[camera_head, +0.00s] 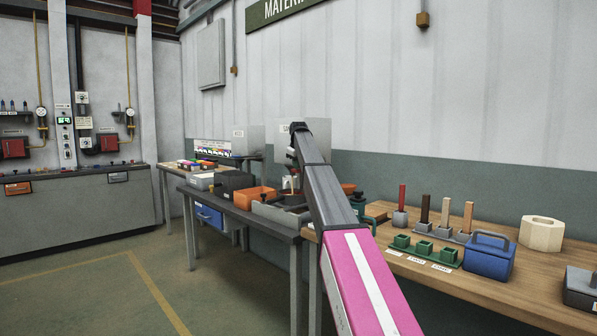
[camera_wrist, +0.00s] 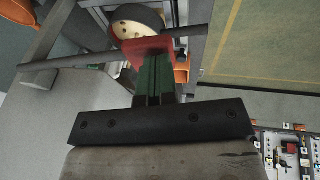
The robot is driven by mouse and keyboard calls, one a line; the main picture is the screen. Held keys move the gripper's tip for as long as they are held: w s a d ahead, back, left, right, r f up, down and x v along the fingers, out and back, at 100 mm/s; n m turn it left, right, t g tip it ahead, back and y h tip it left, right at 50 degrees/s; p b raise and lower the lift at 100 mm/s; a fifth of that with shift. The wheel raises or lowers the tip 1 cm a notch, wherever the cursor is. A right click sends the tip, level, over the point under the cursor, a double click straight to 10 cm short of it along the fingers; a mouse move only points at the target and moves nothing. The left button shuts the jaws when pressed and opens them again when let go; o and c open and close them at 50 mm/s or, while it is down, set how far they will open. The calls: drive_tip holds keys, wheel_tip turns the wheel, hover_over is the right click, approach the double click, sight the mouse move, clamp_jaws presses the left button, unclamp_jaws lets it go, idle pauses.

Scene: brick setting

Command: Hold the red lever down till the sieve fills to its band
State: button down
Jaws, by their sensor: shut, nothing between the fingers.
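In the wrist view, my gripper (camera_wrist: 156,62) is shut with nothing between its dark green fingers. Its fingertips are at the red lever (camera_wrist: 146,48), a flat red plate that they overlap; whether they press on it I cannot tell. Just beyond the plate is a round dark-rimmed vessel with a pale inside and a few brown spots, likely the sieve (camera_wrist: 136,22). Its band and fill level cannot be made out. In the head view, my arm reaches over the dark far bench and hides most of this spot.
A dark rod crosses the wrist view (camera_wrist: 75,63) beside the lever. In the head view, an orange bin (camera_head: 255,197) and a dark box (camera_head: 235,183) stand left of my arm. A wooden bench (camera_head: 480,280) at right holds a blue caddy (camera_head: 488,259) and green blocks.

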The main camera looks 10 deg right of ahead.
drive_tip(key=v, duration=1.1)
drive_tip(key=shift+a, duration=0.45)
